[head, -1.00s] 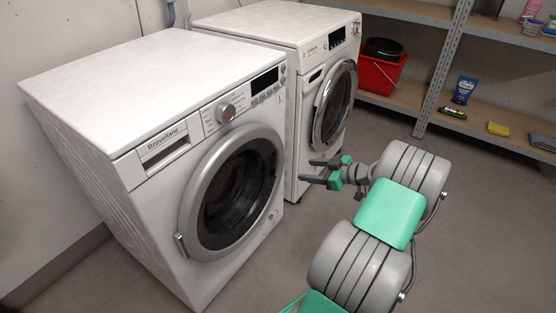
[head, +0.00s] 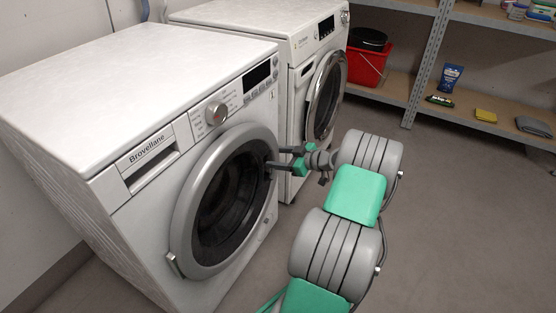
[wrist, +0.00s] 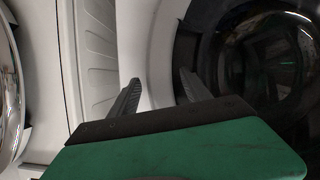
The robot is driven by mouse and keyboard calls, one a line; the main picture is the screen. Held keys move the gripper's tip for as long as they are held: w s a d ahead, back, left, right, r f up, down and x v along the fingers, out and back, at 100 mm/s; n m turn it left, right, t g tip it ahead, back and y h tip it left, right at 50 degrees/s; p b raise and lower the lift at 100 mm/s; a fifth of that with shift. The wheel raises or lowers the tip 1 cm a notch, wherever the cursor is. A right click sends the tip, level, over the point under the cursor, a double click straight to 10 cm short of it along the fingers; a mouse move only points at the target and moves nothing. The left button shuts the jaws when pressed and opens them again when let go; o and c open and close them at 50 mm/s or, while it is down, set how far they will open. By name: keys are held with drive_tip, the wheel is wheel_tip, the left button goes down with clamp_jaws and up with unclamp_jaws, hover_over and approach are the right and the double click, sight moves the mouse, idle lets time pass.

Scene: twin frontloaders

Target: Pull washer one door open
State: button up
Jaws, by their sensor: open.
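The near white washer (head: 140,200), labelled Brovellane, has a round door (head: 196,185) with a grey rim and dark glass. The door looks shut. A small tab (head: 173,266) sits at the rim's lower left. The far washer (head: 299,75) has a chrome-rimmed door (head: 312,100), which also looks shut. My gripper (head: 274,159) is open and empty at the right side of the near door's rim; I cannot tell whether it touches. In the wrist view my gripper (wrist: 158,88) has its two fingers apart, with the near door's dark glass (wrist: 225,60) to their right.
A metal shelf (head: 424,62) at the back right holds a red bucket (head: 366,68), a blue pouch (head: 450,77) and a yellow sponge (head: 486,116). The grey floor (head: 450,220) at the right is clear. A narrow gap separates the two washers.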

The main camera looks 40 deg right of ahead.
clamp_jaws()
idle(0.6)
idle(0.8)
